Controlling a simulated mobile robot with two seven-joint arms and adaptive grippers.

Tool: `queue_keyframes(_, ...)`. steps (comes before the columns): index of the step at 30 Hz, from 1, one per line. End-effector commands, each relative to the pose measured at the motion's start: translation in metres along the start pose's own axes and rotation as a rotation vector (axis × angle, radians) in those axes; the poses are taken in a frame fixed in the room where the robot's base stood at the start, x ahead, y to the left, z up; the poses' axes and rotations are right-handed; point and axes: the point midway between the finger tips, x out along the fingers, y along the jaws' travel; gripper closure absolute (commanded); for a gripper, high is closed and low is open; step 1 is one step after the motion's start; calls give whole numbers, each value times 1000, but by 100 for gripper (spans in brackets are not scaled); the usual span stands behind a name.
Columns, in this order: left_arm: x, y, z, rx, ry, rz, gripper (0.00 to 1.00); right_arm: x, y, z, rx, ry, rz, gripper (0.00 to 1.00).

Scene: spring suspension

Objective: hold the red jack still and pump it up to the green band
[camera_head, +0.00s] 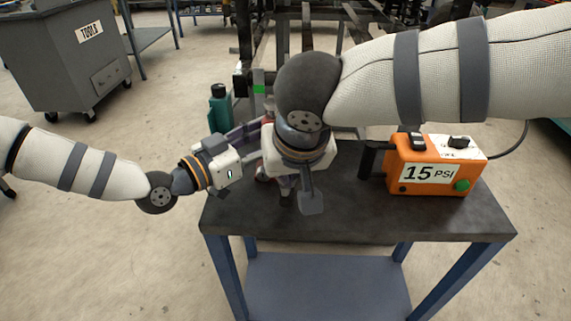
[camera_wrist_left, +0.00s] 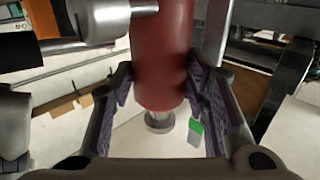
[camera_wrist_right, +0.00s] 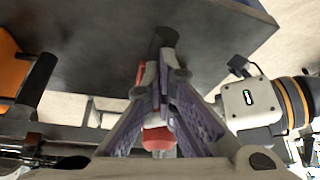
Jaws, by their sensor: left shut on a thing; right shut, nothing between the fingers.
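The red jack (camera_wrist_left: 165,60) shows as a smooth red cylinder in the left wrist view. My left gripper (camera_wrist_left: 160,88) is shut around its body, purple pads on both sides. A thin metal rod with a round end (camera_wrist_left: 159,121) sticks out of the cylinder. The green band (camera_head: 259,88) is on a grey upright piece beside the jack; it also shows in the left wrist view (camera_wrist_left: 196,127). My right gripper (camera_wrist_right: 164,82) is shut and empty close to the jack, whose red end (camera_wrist_right: 158,139) shows behind its fingers. In the head view my right wrist hides most of the jack.
A teal bottle (camera_head: 220,108) stands behind my left gripper. A grey tool cabinet (camera_head: 75,55) is at the back left. The table's front right is clear.

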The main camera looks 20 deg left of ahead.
Motion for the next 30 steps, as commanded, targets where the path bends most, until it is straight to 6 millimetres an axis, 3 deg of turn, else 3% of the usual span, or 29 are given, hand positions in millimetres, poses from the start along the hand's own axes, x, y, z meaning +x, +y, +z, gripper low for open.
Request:
queue_keyframes(10, -1, -4, 2, 1, -2, -10, 97, -21, 0, 25, -3, -8, 0, 100)
queue_keyframes(20, -1, -6, 2, 1, -2, -13, 97, -24, -1, 26, -2, -9, 0, 100)
queue_keyframes(23, -1, -6, 2, 1, -2, -14, 97, -38, 0, 25, -2, -6, 0, 100)
queue_keyframes(30, -1, -5, 2, 2, -2, -13, 97, -96, 0, 24, -1, -3, -1, 100)
